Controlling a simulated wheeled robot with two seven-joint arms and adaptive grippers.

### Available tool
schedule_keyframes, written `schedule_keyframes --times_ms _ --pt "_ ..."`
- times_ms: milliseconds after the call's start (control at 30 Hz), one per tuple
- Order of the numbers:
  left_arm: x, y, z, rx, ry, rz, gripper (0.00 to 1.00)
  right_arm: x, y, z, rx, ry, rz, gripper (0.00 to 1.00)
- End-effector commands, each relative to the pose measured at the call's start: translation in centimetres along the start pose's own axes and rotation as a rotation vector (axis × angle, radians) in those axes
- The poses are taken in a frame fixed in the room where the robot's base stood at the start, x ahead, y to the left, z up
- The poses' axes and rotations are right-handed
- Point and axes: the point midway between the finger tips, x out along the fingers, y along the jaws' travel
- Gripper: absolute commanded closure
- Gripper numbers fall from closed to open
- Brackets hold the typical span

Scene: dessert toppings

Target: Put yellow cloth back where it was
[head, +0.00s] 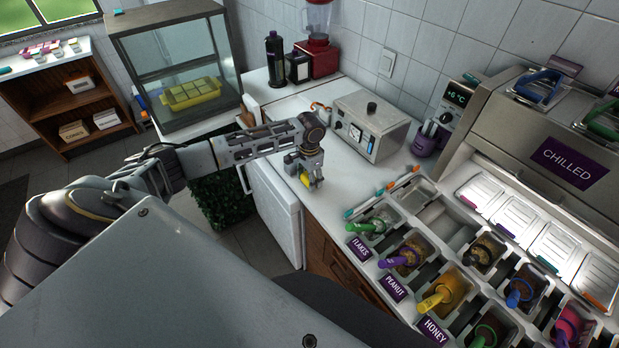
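A small patch of yellow cloth (305,180) shows at the fingers of my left gripper (312,181), over the white counter near its front edge. The gripper looks shut on the cloth; most of the cloth is hidden by the fingers. I cannot tell whether the cloth touches the counter. My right gripper is not in view.
A white and steel box appliance (372,125) stands behind the gripper. To the right are topping tubs, including a honey tub (446,290), and a chilled cabinet (560,130). A glass case (180,70) with a yellow tray (192,93) stands left. Counter (335,190) around the gripper is mostly bare.

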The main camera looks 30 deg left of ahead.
Motion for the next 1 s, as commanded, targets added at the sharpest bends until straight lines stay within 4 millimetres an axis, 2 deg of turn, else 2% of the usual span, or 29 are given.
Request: schedule_keyframes --times_ms 400,433,600,1000 --pt "0.29 0.01 0.01 -0.001 -0.001 0.001 0.64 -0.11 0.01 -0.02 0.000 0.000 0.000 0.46" --pt "0.29 0.01 0.01 -0.001 0.000 0.001 0.43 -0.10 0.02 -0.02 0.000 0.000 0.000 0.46" --pt "0.28 0.00 0.01 -0.001 0.000 0.000 0.24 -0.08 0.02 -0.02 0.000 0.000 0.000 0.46" --pt "0.13 -0.03 -0.01 0.000 0.000 0.000 0.24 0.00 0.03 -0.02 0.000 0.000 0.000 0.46"
